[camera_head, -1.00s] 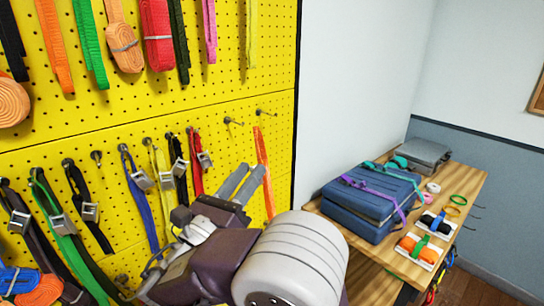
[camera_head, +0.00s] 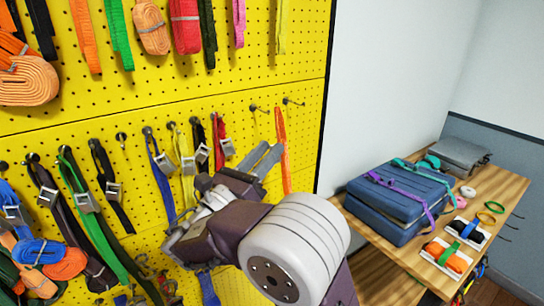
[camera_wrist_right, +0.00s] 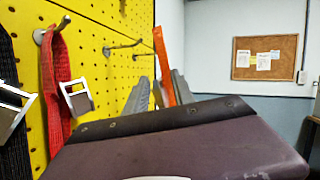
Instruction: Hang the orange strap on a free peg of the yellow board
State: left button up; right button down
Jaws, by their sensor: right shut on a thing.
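The orange strap (camera_head: 281,140) hangs long and narrow in front of the yellow board (camera_head: 220,90). My right gripper (camera_head: 267,157) is shut on it, below its top end; the strap also shows between the fingers in the right wrist view (camera_wrist_right: 164,62). In the head view the strap's top is about level with two bare pegs, a left one (camera_head: 255,108) and a right one (camera_head: 292,101), and lies between them. Both pegs show left of the strap in the right wrist view (camera_wrist_right: 122,47). I see no strap loop around either peg. My left gripper is not in view.
A red strap (camera_head: 219,130) with a buckle hangs left of the bare pegs, beside several other straps. Another bare peg (camera_head: 121,137) is further left. A wooden table (camera_head: 505,195) with a blue case (camera_head: 395,205) stands at right.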

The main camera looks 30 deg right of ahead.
jog(key=shift+w+a, duration=0.1)
jog(key=shift+w, duration=0.2)
jog(key=shift+w+a+f+p, duration=0.15)
jog(key=shift+w+f, duration=0.3)
jog(key=shift+w, duration=0.8)
jog(key=shift+w+d+f+p, duration=0.15)
jog(key=shift+w+f, duration=0.25)
jog(key=shift+w, duration=0.85)
jog(key=shift+a, duration=0.15)
jog(key=c, duration=1)
grip_release()
jog(key=shift+o, duration=0.2)
jog(key=shift+f, duration=0.1)
